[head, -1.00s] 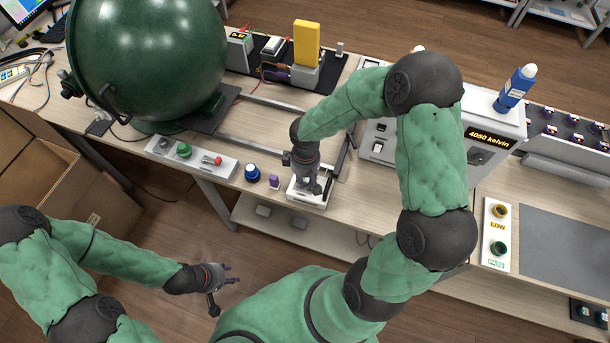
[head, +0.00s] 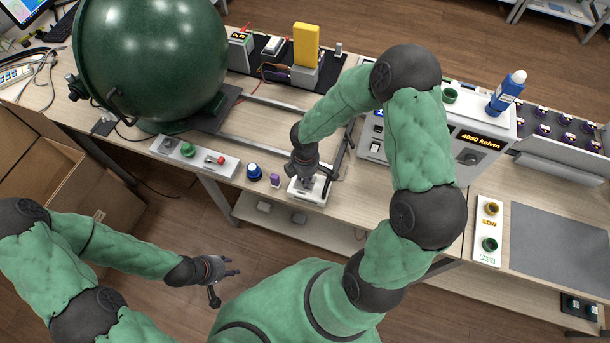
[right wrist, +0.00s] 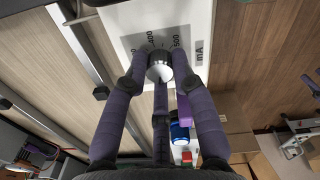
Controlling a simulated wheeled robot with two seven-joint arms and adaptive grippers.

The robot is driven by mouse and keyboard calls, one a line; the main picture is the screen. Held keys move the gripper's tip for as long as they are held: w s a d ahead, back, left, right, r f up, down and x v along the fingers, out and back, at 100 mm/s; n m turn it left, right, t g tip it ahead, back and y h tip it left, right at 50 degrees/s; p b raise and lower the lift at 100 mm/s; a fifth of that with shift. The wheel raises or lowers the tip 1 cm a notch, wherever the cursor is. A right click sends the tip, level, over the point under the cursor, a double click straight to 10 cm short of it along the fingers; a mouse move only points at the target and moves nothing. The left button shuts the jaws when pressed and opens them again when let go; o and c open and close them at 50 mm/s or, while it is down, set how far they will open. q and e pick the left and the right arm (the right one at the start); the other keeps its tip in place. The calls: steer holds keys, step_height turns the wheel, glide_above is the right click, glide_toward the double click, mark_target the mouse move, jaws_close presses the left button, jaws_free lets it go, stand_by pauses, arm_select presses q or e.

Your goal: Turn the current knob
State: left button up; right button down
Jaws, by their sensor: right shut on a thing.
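The current knob (right wrist: 160,66) is a silver round knob on a white panel (right wrist: 118,30) marked with a dial scale and "mA" in the right wrist view. My right gripper (right wrist: 160,76) has its dark fingers closed around the knob's sides. In the head view the white knob box (head: 319,191) stands at the front edge of the bench, and my right gripper (head: 307,180) reaches down onto it, hiding the knob. My left gripper (head: 228,270) is open and empty, held out over the floor in front of the bench.
A panel with green and red buttons (head: 195,157) lies farther left. The big green sphere (head: 150,60) stands behind. A display unit reading "4050 kelvin" (head: 480,141) is to the right.

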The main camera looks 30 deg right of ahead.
stand_by(0.3)
steer(key=c, duration=1)
jaws_free()
step_height(320, 180, up, 12)
